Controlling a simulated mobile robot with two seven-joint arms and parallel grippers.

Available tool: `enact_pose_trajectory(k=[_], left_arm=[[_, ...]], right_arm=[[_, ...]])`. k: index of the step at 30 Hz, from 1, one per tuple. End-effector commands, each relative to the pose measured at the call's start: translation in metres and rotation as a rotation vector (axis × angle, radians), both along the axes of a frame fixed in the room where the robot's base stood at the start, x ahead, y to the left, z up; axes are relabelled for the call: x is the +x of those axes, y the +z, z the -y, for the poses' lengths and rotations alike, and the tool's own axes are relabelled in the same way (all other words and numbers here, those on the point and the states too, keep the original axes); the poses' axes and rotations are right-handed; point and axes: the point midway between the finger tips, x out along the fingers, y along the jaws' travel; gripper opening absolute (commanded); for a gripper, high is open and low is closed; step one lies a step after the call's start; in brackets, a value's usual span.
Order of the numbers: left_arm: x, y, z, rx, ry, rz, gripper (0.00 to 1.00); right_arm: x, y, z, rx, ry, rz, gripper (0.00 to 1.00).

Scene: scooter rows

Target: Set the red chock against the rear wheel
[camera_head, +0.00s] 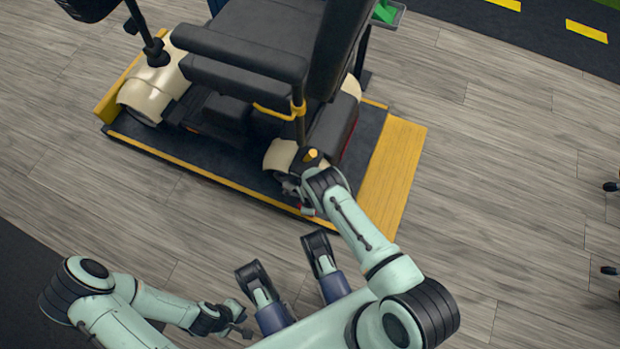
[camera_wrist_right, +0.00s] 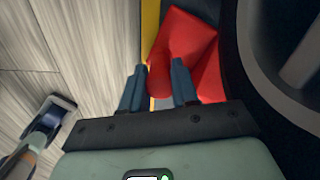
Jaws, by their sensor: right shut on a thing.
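The red chock (camera_wrist_right: 187,40) lies between the fingers of my right gripper (camera_wrist_right: 159,78) in the right wrist view, and the gripper is shut on it. The dark rear wheel (camera_wrist_right: 245,60) is close on its right; I cannot tell whether they touch. In the head view my right gripper (camera_head: 298,196) is low at the scooter's rear wheel, which the cream fender and my arm mostly hide. Only a sliver of red shows there. The scooter (camera_head: 262,62) stands on a dark platform. My left gripper (camera_head: 243,325) is open and empty, away from the scooter.
The platform has a yellow ramp (camera_head: 398,165) at its right end and a yellow strip along its near edge. The scooter's seat and armrest overhang the area close to my right arm. A green item (camera_head: 386,11) shows behind the seat.

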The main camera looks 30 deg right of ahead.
Motion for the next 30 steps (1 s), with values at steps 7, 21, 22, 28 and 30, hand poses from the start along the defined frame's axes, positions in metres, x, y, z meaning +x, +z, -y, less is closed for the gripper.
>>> enact_pose_trajectory(k=[7, 21, 22, 28, 30], left_arm=[[0.0, 0.0, 0.0, 0.0, 0.0, 0.0, 0.0], [0.0, -0.001, 0.0, 0.0, 0.0, 0.0, 0.0], [0.0, -0.001, 0.0, 0.0, 0.0, 0.0, 0.0], [0.0, -0.001, 0.0, 0.0, 0.0, 0.0, 0.0], [0.0, -0.001, 0.0, 0.0, 0.0, 0.0, 0.0]], right_arm=[[0.008, 0.0, -0.013, 0.016, 0.005, 0.027, 0.0], [0.013, -0.001, -0.017, 0.015, 0.004, 0.026, 0.0], [0.013, -0.001, -0.017, 0.015, 0.004, 0.026, 0.0], [0.017, -0.001, -0.02, 0.017, 0.001, 0.027, 0.0], [0.018, -0.001, -0.021, 0.017, 0.001, 0.027, 0.0]])
